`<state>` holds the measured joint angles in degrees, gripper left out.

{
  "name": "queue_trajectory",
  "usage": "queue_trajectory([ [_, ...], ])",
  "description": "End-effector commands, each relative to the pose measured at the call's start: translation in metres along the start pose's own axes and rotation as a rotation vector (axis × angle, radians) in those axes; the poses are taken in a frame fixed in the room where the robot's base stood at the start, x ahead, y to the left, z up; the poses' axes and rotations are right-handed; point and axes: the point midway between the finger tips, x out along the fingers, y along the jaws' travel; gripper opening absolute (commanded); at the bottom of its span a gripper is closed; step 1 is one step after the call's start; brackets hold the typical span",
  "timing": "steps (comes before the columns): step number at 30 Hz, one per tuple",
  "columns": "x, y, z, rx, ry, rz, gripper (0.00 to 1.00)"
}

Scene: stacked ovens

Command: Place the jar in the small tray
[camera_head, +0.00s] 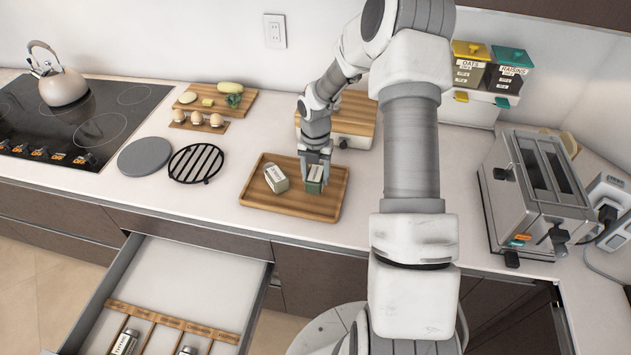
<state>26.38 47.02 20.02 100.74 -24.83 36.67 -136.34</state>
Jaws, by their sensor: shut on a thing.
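My gripper (316,172) points down over the right part of a wooden tray (298,206) on the counter. It is shut on a small jar with a green side (314,187), which is upright or nearly so. The jar is within the tray's outline; I cannot tell whether its base touches the tray floor. A second pale jar with a dark label (276,178) lies tilted in the tray's left part, apart from the held jar. The fingers hide the held jar's top.
An open drawer (185,268) below holds a wooden rack (172,321) with jars. A black trivet (196,163) and grey disc (145,156) are left of the tray. A wooden-topped box (350,143) stands behind, and a toaster (535,190) is at right.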

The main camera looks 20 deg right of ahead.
Motion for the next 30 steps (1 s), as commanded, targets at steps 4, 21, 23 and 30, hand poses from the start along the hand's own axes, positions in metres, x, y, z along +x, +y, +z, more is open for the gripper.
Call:
queue_trajectory([
  [4,0.022,0.0,-0.001,-0.002,0.003,-0.001,0.0],
  [21,0.035,0.0,-0.001,-0.001,0.0,0.001,0.77],
  [23,0.035,0.0,-0.001,-0.001,0.0,0.001,0.87],
  [30,0.035,0.0,-0.001,0.0,0.0,0.001,0.87],
])
